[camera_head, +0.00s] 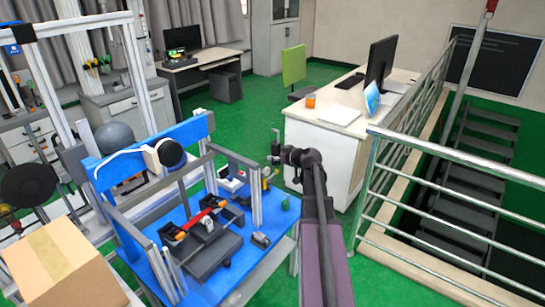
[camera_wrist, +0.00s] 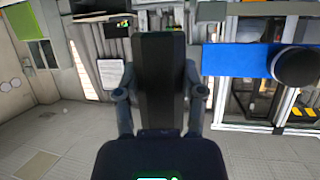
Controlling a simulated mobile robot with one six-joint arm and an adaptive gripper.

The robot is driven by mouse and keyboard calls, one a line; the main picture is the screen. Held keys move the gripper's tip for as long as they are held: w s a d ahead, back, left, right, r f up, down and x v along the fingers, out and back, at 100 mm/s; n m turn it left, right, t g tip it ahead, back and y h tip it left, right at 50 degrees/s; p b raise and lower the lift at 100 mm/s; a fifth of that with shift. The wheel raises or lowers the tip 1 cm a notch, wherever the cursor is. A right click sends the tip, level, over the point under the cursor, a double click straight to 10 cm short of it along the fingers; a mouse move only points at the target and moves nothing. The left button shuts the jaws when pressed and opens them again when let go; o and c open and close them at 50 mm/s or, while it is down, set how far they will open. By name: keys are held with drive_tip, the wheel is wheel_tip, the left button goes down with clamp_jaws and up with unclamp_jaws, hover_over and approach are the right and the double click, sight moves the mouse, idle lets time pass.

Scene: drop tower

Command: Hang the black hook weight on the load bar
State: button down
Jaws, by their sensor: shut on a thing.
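My gripper (camera_wrist: 160,90) is shut on a dark upright block, which I take to be the black hook weight (camera_wrist: 160,62), between its two fingers in the wrist view. Its hook cannot be made out. In the head view my gripper (camera_head: 277,152) is small and dark at the end of my arm, held in the air to the right of the blue-topped bench (camera_head: 215,285). An aluminium frame (camera_head: 256,196) stands on that bench. Which of its bars is the load bar I cannot tell. My gripper is apart from the frame.
A red-and-black device (camera_head: 200,218) sits on the bench. A cardboard box (camera_head: 60,262) is at front left. A white desk (camera_head: 325,148) is behind; a metal railing (camera_head: 455,150) bounds the stairwell at right.

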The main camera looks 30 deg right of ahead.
drive_tip(key=s+d+f+y+b, duration=0.1)
drive_tip(key=s+d+f+b, duration=0.1)
drive_tip(key=f+b, duration=0.5)
drive_tip(key=s+d+f+n+y+b, duration=0.1)
drive_tip(key=s+d+f+b, duration=0.2)
drive_tip(key=f+b, duration=0.5)
drive_tip(key=s+d+f+n+b, duration=0.1)
drive_tip(key=s+d+f+b, duration=0.1)
drive_tip(key=f+b, duration=0.6)
drive_tip(key=shift+s+d+f+y, duration=0.3)
drive_tip(key=shift+s+f+y, duration=0.05)
drive_tip(key=shift+y, duration=0.05)
drive_tip(key=shift+w, duration=0.1)
drive_tip(key=w+a, duration=0.2)
drive_tip(key=w, duration=0.5)
drive_tip(key=w+a+f+b, duration=0.1)
drive_tip(key=w+a, duration=0.2)
drive_tip(key=w, duration=0.4)
drive_tip(key=shift+w+f, duration=0.15)
drive_tip(key=shift+w, duration=0.25)
idle(2.1)
drive_tip(key=shift+a+b, duration=0.1)
drive_tip(key=shift+b, duration=0.2)
